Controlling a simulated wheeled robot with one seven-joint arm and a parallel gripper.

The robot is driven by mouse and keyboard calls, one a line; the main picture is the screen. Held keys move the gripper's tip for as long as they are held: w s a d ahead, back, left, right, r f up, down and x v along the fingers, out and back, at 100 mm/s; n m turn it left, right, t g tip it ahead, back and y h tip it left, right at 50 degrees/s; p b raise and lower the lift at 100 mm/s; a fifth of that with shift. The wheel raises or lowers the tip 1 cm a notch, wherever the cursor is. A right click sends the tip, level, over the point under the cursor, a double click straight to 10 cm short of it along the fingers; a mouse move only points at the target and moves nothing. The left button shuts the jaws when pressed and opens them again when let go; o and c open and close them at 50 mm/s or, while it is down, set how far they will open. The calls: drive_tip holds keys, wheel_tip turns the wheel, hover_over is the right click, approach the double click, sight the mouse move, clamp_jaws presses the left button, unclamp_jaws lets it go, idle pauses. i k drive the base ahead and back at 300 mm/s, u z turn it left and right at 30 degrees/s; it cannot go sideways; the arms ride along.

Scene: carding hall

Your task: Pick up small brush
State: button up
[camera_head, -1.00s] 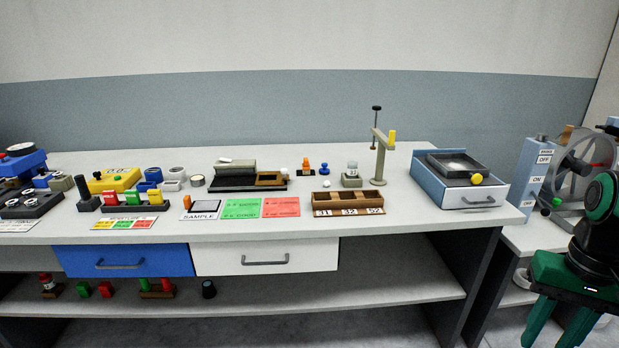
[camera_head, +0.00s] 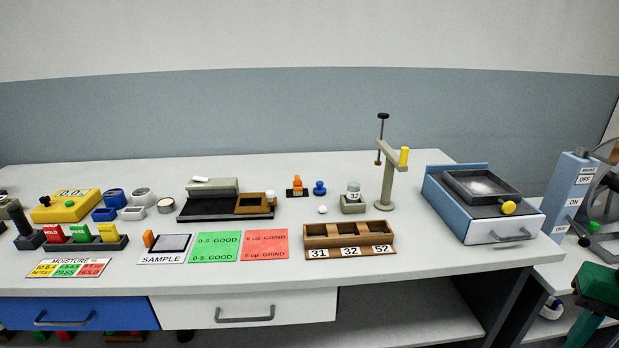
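I cannot tell for sure which thing is the small brush. Small upright candidates on the bench are an orange-topped piece on a dark base (camera_head: 297,187), a blue knob-like piece (camera_head: 319,188) beside it, and an orange piece (camera_head: 149,239) at the left edge of the sample pad. My gripper (camera_head: 598,312) is green and only partly in view at the lower right edge, far right of these things and beyond the bench's right end. Its fingers stood apart with nothing between them in the earlier frame; now one finger shows and the rest is cut off.
The bench (camera_head: 420,245) also holds a wooden tray (camera_head: 350,229) marked 31, 32, 52, a tall stand (camera_head: 385,165), a blue box with a sieve (camera_head: 455,215), a dark tray with blocks (camera_head: 215,212) and a yellow meter (camera_head: 68,212). A control post (camera_head: 570,195) stands at the right.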

sight(297, 184)
drive_tip(key=u, duration=0.35)
drive_tip(key=i, duration=1.15)
drive_tip(key=u, duration=0.65)
